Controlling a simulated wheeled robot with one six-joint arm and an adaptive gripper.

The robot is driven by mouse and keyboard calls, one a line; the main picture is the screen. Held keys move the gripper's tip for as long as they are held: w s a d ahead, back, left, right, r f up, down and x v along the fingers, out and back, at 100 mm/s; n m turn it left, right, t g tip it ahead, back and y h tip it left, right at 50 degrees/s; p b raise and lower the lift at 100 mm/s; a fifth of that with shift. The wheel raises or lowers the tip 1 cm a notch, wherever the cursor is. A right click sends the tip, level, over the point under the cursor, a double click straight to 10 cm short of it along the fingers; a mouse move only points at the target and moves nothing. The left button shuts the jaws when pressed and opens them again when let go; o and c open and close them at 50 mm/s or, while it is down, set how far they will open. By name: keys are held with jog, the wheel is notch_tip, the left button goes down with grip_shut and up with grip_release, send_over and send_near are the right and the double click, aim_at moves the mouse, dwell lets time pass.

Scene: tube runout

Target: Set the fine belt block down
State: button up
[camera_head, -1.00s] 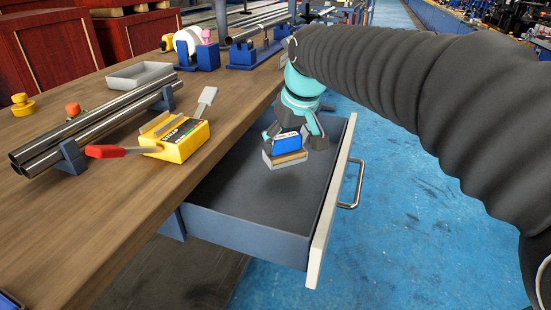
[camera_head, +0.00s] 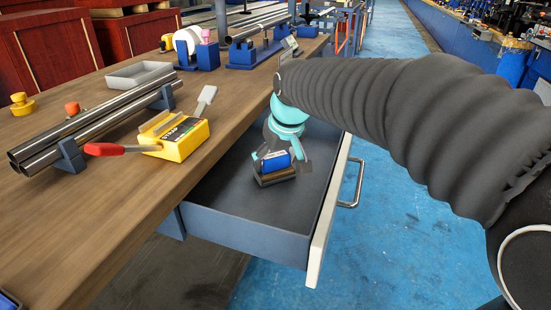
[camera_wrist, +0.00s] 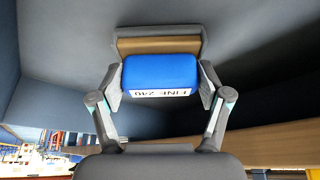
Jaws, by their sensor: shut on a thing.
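The fine belt block is blue on top with a tan and grey lower part (camera_head: 276,163). In the wrist view the block (camera_wrist: 160,72) shows a white label reading "FINE 240". My gripper (camera_head: 276,168) is shut on it, with one finger on each side, as the wrist view (camera_wrist: 160,88) shows.
The drawer front with its metal handle (camera_head: 352,185) stands out to the right over the blue floor (camera_head: 400,240). The wooden bench (camera_head: 110,215) carries a yellow strap tool (camera_head: 180,140), steel tubes (camera_head: 95,122) and a grey tray (camera_head: 140,75). The drawer's near part is clear.

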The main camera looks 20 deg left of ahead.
jog(key=o, duration=1.1)
jog(key=shift+f, duration=0.1)
jog(key=shift+r, duration=0.4)
jog(key=p+v, duration=0.1)
jog(key=v, duration=1)
jog(key=shift+d+r, duration=0.1)
jog(key=shift+r, duration=0.2)
